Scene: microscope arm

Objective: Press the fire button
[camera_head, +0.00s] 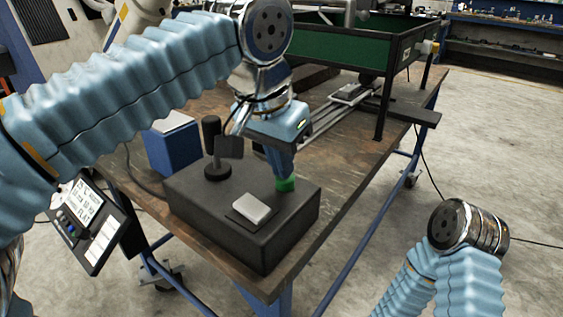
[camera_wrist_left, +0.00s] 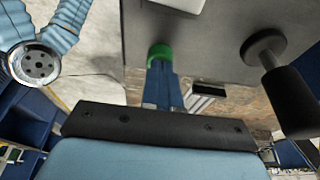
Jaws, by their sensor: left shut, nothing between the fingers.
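A dark control box (camera_head: 190,205) sits on the workbench. On its top are a green button (camera_head: 286,185), a white rectangular pad (camera_head: 252,208) and a black joystick (camera_head: 211,140). No label naming the fire button is readable. My left gripper (camera_head: 282,174) is shut and empty, pointing down with its tips at the green button. In the left wrist view the green button (camera_wrist_left: 160,51) shows right at the ends of the blue fingers (camera_wrist_left: 160,70). I cannot tell whether they touch or whether the button is pressed. My right gripper is out of view.
The joystick also stands close by in the left wrist view (camera_wrist_left: 284,84). A blue box (camera_head: 171,147) is behind the control box. A green-sided frame (camera_head: 345,46) stands at the back of the workbench (camera_head: 335,170). A panel (camera_head: 88,222) hangs at the left edge.

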